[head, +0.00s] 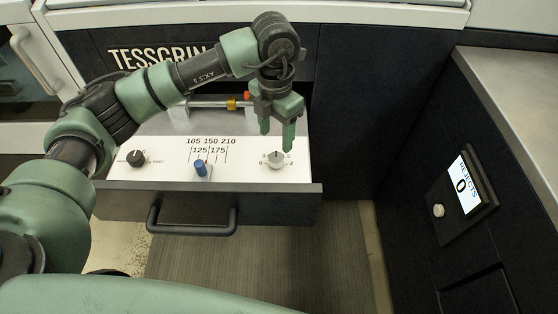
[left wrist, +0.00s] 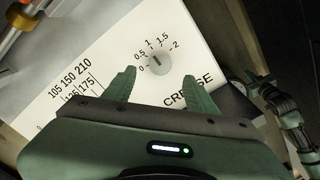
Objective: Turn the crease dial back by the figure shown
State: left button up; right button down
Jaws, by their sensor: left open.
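The crease dial (head: 276,160) is a small pale round knob at the right end of the white panel in the drawer. In the left wrist view the dial (left wrist: 157,64) has a scale from 0 to 2, and its dark mark points up-left, seemingly between 0.5 and 1. My left gripper (head: 277,142) is open and empty above the dial, fingers pointing down. In the left wrist view its fingertips (left wrist: 159,75) frame the dial with a gap. A display (head: 461,186) at the right reads REJECTS 0. My right gripper (left wrist: 261,79) appears small at the right edge of the wrist view; its jaws are unclear.
The drawer handle (head: 192,228) sticks out in front. A metal rod with orange and yellow parts (head: 231,104) lies behind the panel. A small pale knob (head: 438,210) sits beside the display.

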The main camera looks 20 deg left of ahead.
aim_at(276, 157)
pick_arm(q)
jog(key=shift+f, duration=0.75)
jog(key=shift+s+f, duration=0.1)
jog(key=shift+f, duration=3.1)
pick_arm(e)
jog(key=shift+w+a+r, duration=0.1)
jog(key=shift+w+r, duration=0.6)
pick_arm(q)
grip_shut()
